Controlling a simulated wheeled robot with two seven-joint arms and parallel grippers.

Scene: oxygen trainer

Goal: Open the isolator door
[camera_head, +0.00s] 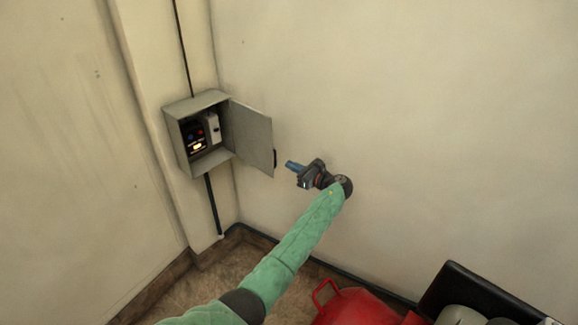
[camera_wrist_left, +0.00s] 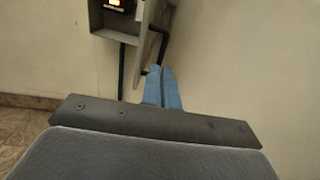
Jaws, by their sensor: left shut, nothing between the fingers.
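The grey isolator box (camera_head: 180,106) is fixed to the wall pillar at the left of the head view. Its door (camera_head: 251,138) stands swung open to the right, with a dark handle (camera_head: 275,158) at its free edge. Switches and a lit orange display (camera_head: 198,146) show inside the box. My left gripper (camera_head: 289,164) is shut and empty, just right of the door's edge and apparently apart from it. In the left wrist view its blue fingers (camera_wrist_left: 162,78) are together, just below the door handle (camera_wrist_left: 164,45). My right gripper is not in view.
A red object with a handle (camera_head: 350,306) and a black-edged bin or case (camera_head: 468,290) stand at the lower right. A dark cable (camera_head: 213,204) runs down from the box. The wall to the right of the door is clear.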

